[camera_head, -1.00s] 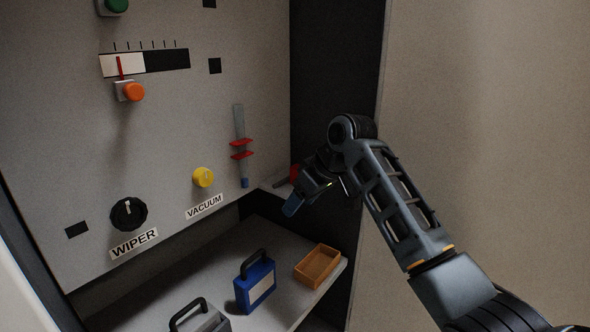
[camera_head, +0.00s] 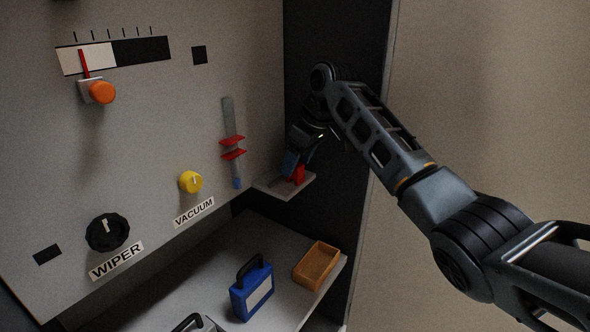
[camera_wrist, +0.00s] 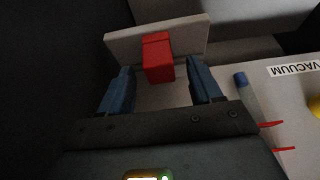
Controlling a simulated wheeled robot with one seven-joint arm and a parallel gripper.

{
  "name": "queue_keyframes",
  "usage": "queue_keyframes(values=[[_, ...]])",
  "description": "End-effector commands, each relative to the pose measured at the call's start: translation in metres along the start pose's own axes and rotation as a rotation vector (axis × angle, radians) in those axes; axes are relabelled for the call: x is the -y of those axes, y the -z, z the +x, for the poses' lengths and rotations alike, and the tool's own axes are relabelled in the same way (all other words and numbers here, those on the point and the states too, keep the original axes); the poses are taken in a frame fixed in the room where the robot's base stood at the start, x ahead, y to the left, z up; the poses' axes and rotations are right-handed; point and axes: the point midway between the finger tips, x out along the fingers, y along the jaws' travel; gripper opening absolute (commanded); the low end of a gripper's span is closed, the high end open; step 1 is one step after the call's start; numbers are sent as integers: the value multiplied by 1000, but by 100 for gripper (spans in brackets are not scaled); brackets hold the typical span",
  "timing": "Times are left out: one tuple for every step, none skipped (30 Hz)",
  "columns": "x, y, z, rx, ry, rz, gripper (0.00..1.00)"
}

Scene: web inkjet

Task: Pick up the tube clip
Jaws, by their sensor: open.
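The tube clip appears to be the red block (camera_wrist: 158,60) on a small light shelf (camera_wrist: 185,32). In the wrist view it lies between the tips of my gripper (camera_wrist: 159,72), with a gap on each side. In the head view the red piece (camera_head: 299,174) shows on the small shelf (camera_head: 290,191), partly hidden by my gripper (camera_head: 290,163). My gripper is open, with blue fingers reaching down over the shelf. Nothing is held.
A vertical tube (camera_head: 229,115) with red clamps is on the panel left of the shelf. A yellow VACUUM knob (camera_head: 191,182) and a black WIPER knob (camera_head: 107,232) are farther left. Below are a blue handled box (camera_head: 251,292) and an orange tray (camera_head: 317,266).

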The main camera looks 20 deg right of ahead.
Motion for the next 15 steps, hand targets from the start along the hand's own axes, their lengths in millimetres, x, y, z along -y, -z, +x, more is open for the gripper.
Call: queue_keyframes(values=[[0, 0, 6, 2, 1, 0, 64], [0, 0, 10, 1, 1, 0, 64], [0, 0, 13, 1, 1, 0, 64], [0, 0, 15, 1, 1, 0, 64], [0, 0, 16, 0, 0, 0, 64], [0, 0, 18, -1, 0, 0, 64], [0, 0, 18, -1, -1, 0, 64], [0, 1, 18, -2, -1, 0, 64], [0, 0, 18, -2, -1, 0, 64], [0, 0, 18, -2, -1, 0, 64], [0, 0, 18, -2, -1, 0, 64], [0, 0, 18, -2, -1, 0, 64], [0, 0, 18, -1, -1, 0, 62], [0, 0, 18, -1, -1, 0, 59], [0, 0, 18, -1, -1, 0, 55]])
